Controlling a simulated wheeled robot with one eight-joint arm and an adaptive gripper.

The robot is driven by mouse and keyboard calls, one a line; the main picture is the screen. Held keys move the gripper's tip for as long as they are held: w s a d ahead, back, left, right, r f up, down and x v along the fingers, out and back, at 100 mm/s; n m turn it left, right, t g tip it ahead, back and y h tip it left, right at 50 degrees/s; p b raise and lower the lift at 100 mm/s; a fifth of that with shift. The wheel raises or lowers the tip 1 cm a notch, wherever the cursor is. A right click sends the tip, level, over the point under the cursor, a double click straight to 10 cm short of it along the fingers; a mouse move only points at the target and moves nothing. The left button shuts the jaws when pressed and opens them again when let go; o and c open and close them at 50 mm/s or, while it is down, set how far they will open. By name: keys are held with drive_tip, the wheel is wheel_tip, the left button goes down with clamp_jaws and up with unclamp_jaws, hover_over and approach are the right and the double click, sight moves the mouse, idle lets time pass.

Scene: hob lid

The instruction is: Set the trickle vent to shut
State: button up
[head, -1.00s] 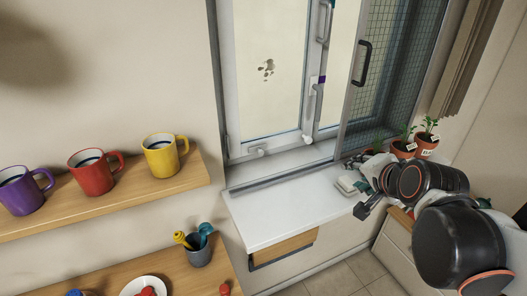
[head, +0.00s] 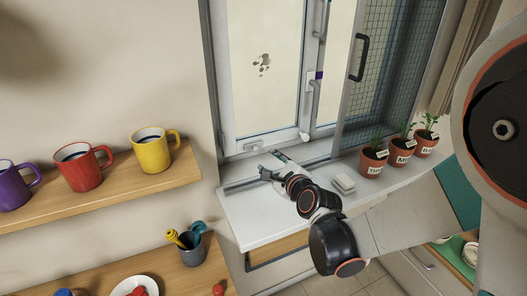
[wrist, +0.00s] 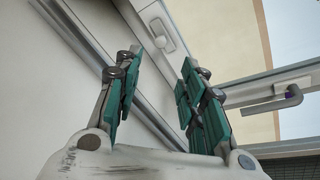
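A small white fitting with a raised knob (head: 254,146), which looks like the trickle vent, sits low on the window's bottom frame in the head view. In the wrist view the white fitting (wrist: 160,36) shows ahead, beyond the fingertips. I cannot tell for sure whether it is set open or shut. My gripper (head: 272,165) is above the white sill, just in front of and below the fitting, and apart from it. In the wrist view my gripper (wrist: 158,78) has its two green-padded fingers spread wide with nothing between them.
The window handle (head: 312,84) has a purple mark beside it. An insect screen (head: 385,90) with a black handle stands at the right. Potted plants (head: 373,163) and a pale block (head: 343,184) are on the sill. A mug shelf (head: 110,190) is at the left.

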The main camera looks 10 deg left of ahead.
sight(257, 150)
drive_tip(key=b+x, duration=0.3)
drive_tip(key=x, duration=1)
drive_tip(key=shift+c, duration=0.2)
clamp_jaws()
